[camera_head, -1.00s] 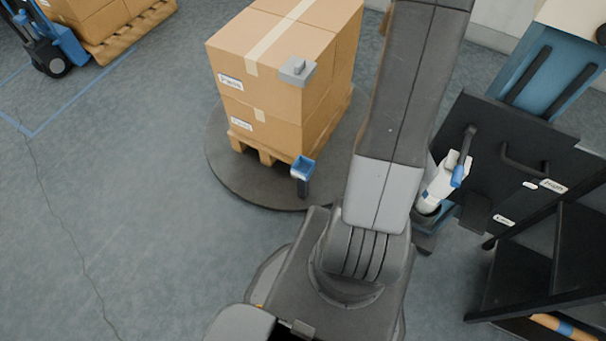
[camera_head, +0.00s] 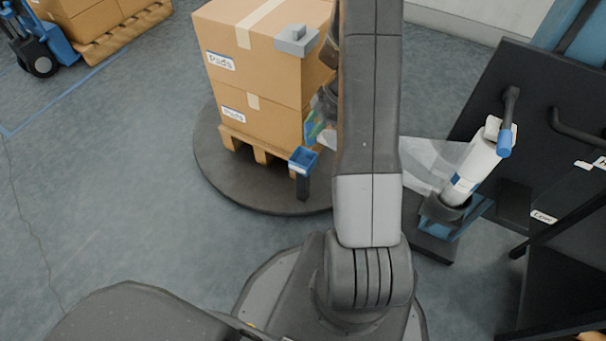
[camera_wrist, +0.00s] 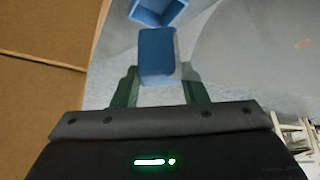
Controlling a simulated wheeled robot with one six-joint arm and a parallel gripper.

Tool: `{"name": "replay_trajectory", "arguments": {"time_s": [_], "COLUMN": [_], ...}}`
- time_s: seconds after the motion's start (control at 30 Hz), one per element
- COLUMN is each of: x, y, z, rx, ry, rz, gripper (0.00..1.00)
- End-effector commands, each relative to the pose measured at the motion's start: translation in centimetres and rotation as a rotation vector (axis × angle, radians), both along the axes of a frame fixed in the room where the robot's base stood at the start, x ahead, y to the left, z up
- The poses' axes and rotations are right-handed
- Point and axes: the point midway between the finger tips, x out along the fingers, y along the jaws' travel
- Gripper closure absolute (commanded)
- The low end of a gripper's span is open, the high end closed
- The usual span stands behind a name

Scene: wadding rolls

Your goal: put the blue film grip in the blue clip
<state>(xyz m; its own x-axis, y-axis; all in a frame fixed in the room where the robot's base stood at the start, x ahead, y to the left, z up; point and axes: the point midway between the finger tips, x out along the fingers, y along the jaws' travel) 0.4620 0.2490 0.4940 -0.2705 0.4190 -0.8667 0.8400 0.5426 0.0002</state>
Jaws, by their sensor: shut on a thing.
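The blue film grip (camera_wrist: 157,52) is held between the green fingers of my gripper (camera_wrist: 158,88) in the wrist view. In the head view, my gripper (camera_head: 318,131) is partly hidden behind my arm, and an edge of the blue grip (camera_head: 309,127) shows there. The blue clip (camera_head: 302,159) is an open-topped blue holder on a short dark post beside the pallet. The clip also shows in the wrist view (camera_wrist: 158,12), just beyond the grip and apart from it. In the head view the grip is close above the clip.
Clear film (camera_head: 430,160) stretches from the white roll (camera_head: 478,165) at right, passing behind my arm. Stacked cartons (camera_head: 262,70) stand on a pallet on the round turntable (camera_head: 225,175), close to my gripper. A grey block (camera_head: 296,39) sits on the top carton.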

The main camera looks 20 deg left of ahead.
Motion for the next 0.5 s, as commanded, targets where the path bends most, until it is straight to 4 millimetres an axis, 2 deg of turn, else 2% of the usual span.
{"name": "replay_trajectory", "arguments": {"time_s": [0.03,0.17,0.33,0.5], "x": [-0.4,-0.9,-1.1,-1.1], "y": [0.8,1.8,1.9,1.9], "z": [-1.2,-1.9,-3.7,-7.0], "rx": [0.0,-0.001,-0.001,-0.002], "ry": [0.0,-0.001,0.001,0.002], "rz": [0.047,0.117,0.136,0.133], "gripper": [0.83,0.83,0.83,0.83]}}
